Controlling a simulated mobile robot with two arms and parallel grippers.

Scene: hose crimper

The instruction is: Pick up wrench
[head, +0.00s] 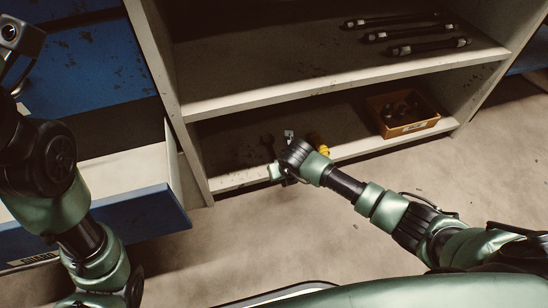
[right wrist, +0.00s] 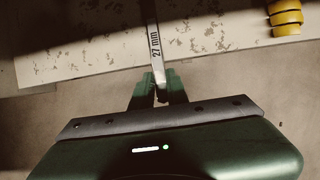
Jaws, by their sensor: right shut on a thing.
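The wrench (right wrist: 154,38) is a flat grey metal bar marked "27 mm" in the right wrist view. My right gripper (right wrist: 160,90) is shut on its near end, and the far end runs out of the top of that view. In the head view my right gripper (head: 278,172) is at the front edge of the lower shelf. I cannot tell whether the wrench touches the shelf. My left arm is at the left edge, with its gripper end partly cut off.
The lower shelf (head: 352,147) holds a yellow ringed object (head: 317,142) right of the wrench and an orange bin (head: 404,126) with dark parts. Several hose pieces (head: 428,47) lie on the upper shelf. An open blue drawer (head: 135,222) is at left. Floor in front is clear.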

